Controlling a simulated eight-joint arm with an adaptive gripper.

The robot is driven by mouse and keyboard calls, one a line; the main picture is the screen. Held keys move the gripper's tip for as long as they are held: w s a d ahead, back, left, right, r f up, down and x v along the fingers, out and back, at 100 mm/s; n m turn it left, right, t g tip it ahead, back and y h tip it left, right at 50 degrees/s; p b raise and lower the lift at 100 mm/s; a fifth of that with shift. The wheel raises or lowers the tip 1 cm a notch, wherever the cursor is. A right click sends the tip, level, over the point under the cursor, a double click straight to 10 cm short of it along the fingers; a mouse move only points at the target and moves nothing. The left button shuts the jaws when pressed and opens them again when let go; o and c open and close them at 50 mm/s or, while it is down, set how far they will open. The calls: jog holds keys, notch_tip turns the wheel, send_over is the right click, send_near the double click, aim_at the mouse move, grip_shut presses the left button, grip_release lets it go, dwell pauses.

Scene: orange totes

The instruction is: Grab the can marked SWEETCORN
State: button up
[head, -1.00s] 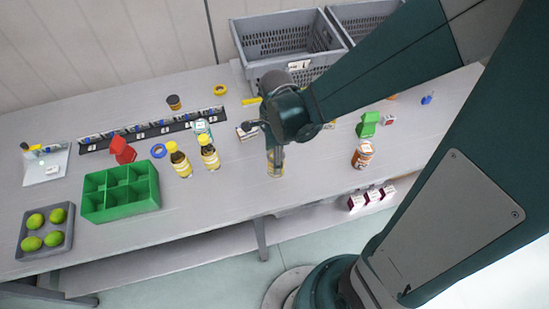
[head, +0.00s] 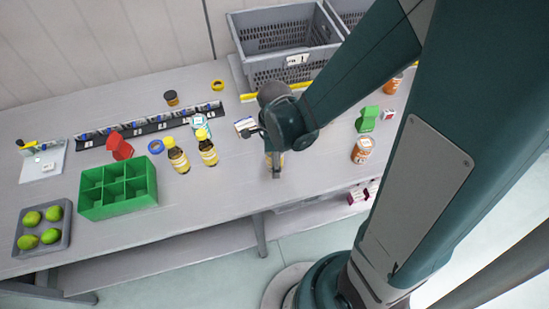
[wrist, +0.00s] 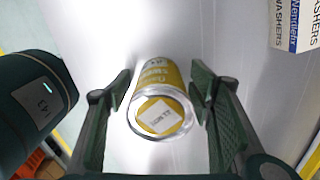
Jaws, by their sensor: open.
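A yellow can (wrist: 160,90) with a silver rim and a small white label on its end is in the wrist view; its print is too small to read for sure. My gripper (wrist: 160,75) is open, one dark green finger on each side of the can, with small gaps visible at both sides. In the head view my gripper (head: 275,168) is over the table's front middle and hides most of the can. An orange-and-white labelled jar (head: 362,150) stands to the right.
Two yellow-capped bottles (head: 207,150) stand left of my gripper. A green divided box (head: 118,188) and a grey tray of green fruits (head: 64,244) are further left. A grey crate (head: 318,62) is behind. A white box (wrist: 288,38) lies at the wrist view's upper right.

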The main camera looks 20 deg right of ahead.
dwell(0.4)
jog(key=c, duration=1.2)
jog(key=shift+r, duration=0.1)
jog(key=shift+c, duration=0.2)
jog(key=shift+r+p, duration=1)
jog(key=shift+r, duration=3.9)
